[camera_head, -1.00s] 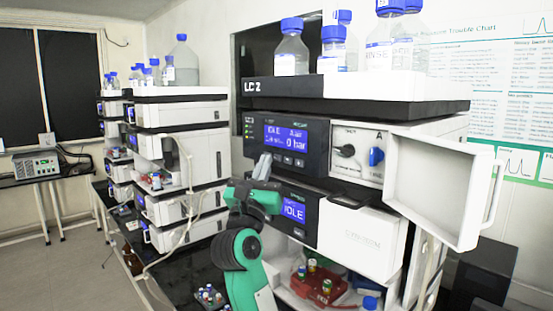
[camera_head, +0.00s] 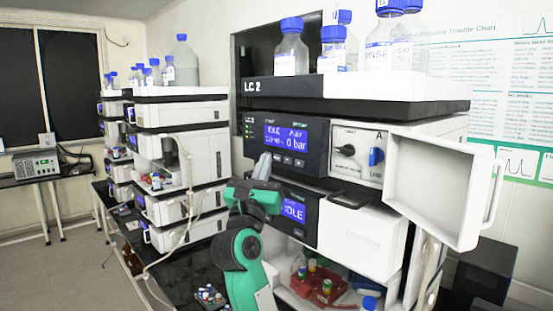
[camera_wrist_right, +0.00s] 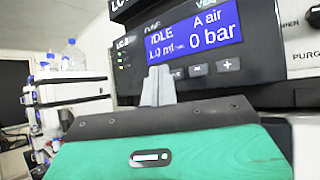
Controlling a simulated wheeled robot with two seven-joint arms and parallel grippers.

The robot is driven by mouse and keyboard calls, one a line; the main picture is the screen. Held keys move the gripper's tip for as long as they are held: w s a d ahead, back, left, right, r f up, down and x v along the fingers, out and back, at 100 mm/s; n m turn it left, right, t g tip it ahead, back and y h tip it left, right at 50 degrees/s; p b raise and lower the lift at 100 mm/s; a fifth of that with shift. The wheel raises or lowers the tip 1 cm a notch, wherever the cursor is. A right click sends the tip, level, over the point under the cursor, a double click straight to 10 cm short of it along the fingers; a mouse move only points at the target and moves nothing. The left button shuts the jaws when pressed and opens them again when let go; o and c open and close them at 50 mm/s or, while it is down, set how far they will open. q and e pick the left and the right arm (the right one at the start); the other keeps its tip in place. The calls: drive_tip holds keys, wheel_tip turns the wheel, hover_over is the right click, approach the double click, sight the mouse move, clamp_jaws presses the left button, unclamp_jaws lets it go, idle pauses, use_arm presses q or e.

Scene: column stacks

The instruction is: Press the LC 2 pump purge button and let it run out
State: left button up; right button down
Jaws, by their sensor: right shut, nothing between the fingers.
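The LC 2 pump (camera_head: 288,146) is the upper module under the LC 2 tray. Its blue display (camera_wrist_right: 193,32) reads IDLE, A air and 0 bar. A row of small buttons (camera_wrist_right: 202,70) lies under the display, one marked with a plus. My right gripper (camera_head: 264,163) is shut and empty, its fingertips just in front of the pump's lower left face. In the right wrist view the shut fingers (camera_wrist_right: 158,84) stand below the display, left of the visible buttons, and hide part of that row. Whether they touch the panel I cannot tell. My left gripper is not in view.
The pump's white door (camera_head: 437,188) hangs open at right, baring a black knob and a blue knob (camera_head: 376,157). Blue-capped bottles (camera_head: 291,47) stand on top. A lower module (camera_head: 360,237) also shows IDLE. Another instrument stack (camera_head: 180,160) stands at left.

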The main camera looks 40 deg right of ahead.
drive_tip(key=shift+d, duration=0.15)
drive_tip(key=shift+d, duration=0.3)
drive_tip(key=shift+d+p, duration=0.3)
drive_tip(key=shift+d, duration=0.1)
idle(0.7)
drive_tip(key=shift+a, duration=0.85)
drive_tip(key=shift+s+a+b, duration=0.2)
drive_tip(key=shift+a+b, duration=0.25)
drive_tip(key=shift+a, duration=2)
